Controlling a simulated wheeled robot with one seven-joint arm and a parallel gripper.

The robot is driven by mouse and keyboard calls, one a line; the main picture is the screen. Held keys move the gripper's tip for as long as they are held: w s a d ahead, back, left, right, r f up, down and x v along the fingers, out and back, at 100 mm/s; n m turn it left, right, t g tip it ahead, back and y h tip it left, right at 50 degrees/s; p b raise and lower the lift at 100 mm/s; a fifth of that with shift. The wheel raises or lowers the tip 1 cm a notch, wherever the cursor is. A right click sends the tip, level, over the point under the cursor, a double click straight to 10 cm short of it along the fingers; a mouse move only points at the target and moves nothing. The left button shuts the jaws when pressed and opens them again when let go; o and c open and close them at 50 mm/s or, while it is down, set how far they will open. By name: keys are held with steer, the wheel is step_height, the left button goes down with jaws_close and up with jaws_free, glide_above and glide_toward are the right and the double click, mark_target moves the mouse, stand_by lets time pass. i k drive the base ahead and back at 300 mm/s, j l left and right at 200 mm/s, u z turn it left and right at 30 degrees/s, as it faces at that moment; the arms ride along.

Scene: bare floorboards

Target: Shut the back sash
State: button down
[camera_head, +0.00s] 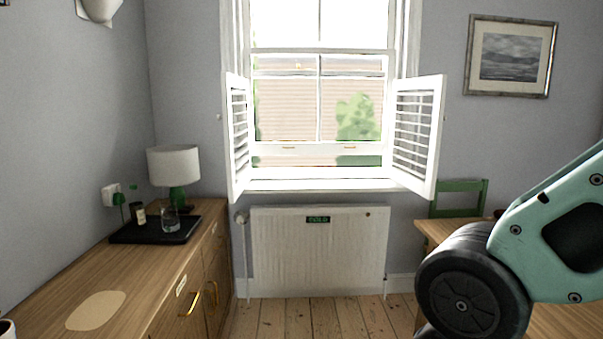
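The sash window (320,50) is in the back wall, bright with daylight. Its lower sash (310,149) has a white bottom rail with two small brass-coloured lifts, and it appears slightly raised: a narrow strip of outside shows between this rail and the white sill (315,184). The upper sash runs out of the top of the picture. My gripper is not in view. Only teal and black links of my arm show at the lower right, well apart from the window in the picture.
White louvred shutters (238,135) and (418,133) stand open either side. A radiator (318,250) is below the sill. A wooden cabinet (150,275) with a lamp (174,165) and tray (130,236) is left; a table (432,229) and green chair (458,186) are right. Floor between is clear.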

mark_target(366, 148)
steer(key=i+u, duration=0.15)
steer(key=i, duration=1.35)
steer(key=i+z, duration=0.1)
steer(key=i, duration=0.9)
steer(key=i+j, duration=0.2)
steer(key=i, duration=0.75)
steer(key=l+z, duration=0.05)
